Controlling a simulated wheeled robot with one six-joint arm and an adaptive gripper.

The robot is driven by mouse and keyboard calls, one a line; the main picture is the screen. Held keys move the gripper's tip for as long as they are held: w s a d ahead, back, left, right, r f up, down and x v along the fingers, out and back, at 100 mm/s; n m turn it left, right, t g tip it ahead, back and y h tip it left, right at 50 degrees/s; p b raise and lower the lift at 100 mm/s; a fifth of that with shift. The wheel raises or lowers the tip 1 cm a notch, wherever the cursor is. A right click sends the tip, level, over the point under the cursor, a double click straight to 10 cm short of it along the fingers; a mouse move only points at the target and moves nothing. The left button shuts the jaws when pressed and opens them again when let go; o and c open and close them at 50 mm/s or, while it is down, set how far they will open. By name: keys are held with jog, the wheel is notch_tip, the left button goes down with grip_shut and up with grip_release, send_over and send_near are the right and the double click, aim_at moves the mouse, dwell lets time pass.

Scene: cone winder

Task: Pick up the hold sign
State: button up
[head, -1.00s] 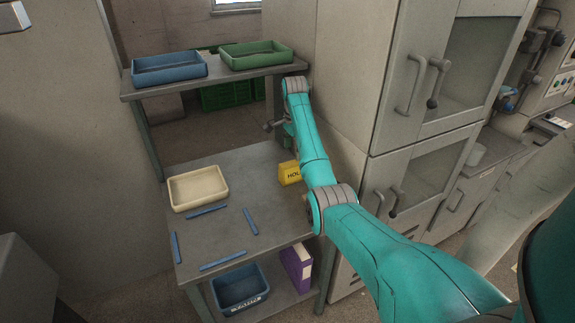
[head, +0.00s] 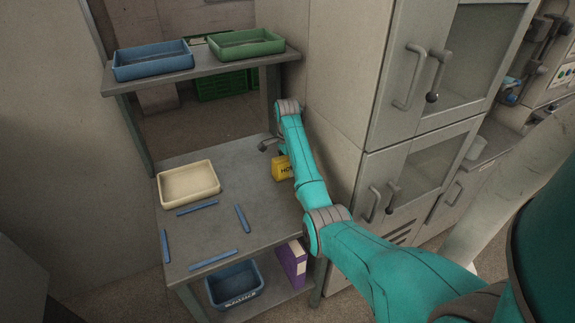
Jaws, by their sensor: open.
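The hold sign (head: 281,169) is a small yellow block with dark lettering, of which "HO" shows. It stands at the right side of the middle shelf, partly hidden behind my teal arm. My gripper (head: 266,146) shows as a small dark shape at the arm's far end, just behind and above the sign's left part. It is open and holds nothing that I can see. Most of the gripper is hidden by the arm, and I cannot tell whether it touches the sign.
A cream tray (head: 188,184) and several blue strips (head: 212,260) lie on the middle shelf (head: 225,222). Blue (head: 153,61) and green (head: 246,44) trays stand on the top shelf. Below are a blue bin (head: 234,286) and a purple binder (head: 291,264). Grey cabinets (head: 395,120) close off the right side.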

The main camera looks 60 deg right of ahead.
jog(key=shift+f, duration=0.3)
jog(key=c, duration=1.3)
